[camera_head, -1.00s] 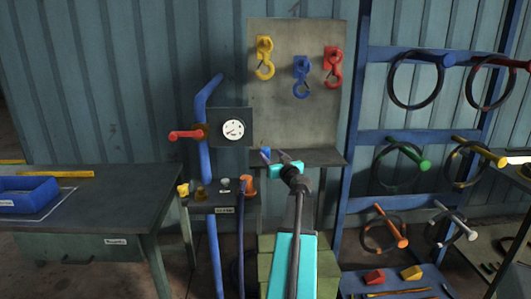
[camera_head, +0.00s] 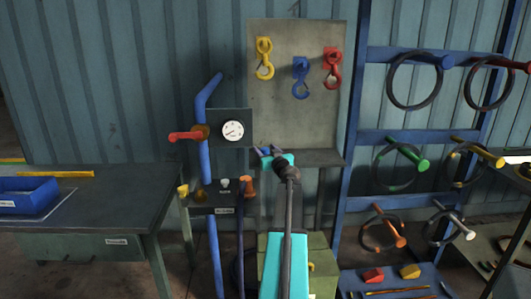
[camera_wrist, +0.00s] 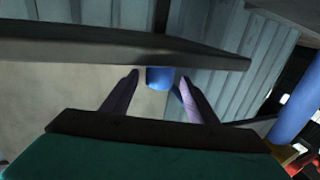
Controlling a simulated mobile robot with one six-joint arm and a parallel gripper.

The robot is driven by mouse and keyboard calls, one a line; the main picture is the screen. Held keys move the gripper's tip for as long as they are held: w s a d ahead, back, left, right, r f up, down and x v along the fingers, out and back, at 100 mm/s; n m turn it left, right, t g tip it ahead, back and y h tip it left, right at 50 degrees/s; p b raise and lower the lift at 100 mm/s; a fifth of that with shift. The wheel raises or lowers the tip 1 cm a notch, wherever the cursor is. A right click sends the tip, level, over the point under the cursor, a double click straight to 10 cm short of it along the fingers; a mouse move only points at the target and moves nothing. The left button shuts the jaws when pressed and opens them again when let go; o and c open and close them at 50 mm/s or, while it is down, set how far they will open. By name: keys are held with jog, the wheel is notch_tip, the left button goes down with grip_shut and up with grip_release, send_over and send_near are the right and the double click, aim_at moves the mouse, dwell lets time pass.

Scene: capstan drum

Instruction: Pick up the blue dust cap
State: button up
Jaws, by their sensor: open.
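The blue dust cap (camera_wrist: 160,77) shows in the wrist view as a short blue cylinder against the edge of a dark shelf (camera_wrist: 90,48). It lies between my gripper's two fingers (camera_wrist: 158,83), near their tips, with gaps on both sides; how deep it sits is hard to tell. In the head view my gripper (camera_head: 268,151) is open at the small shelf (camera_head: 318,157) under the hook panel, its fingers spread. I cannot make out the cap separately there.
A hook panel (camera_head: 290,115) with yellow, blue and red hooks rises behind the shelf. A blue pipe (camera_head: 204,150) with a red lever (camera_head: 186,135) and a gauge (camera_head: 233,131) stand left. A small stand (camera_head: 220,205) holds orange, white and yellow pieces. A rack (camera_head: 350,175) stands right.

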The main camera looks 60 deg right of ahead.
dwell(0.3)
jog(key=shift+p+x, duration=0.75)
jog(key=shift+x, duration=0.6)
jog(key=shift+p+x, duration=0.35)
jog(key=shift+x, duration=0.85)
jog(key=c, duration=1.1)
jog(key=shift+r, duration=0.15)
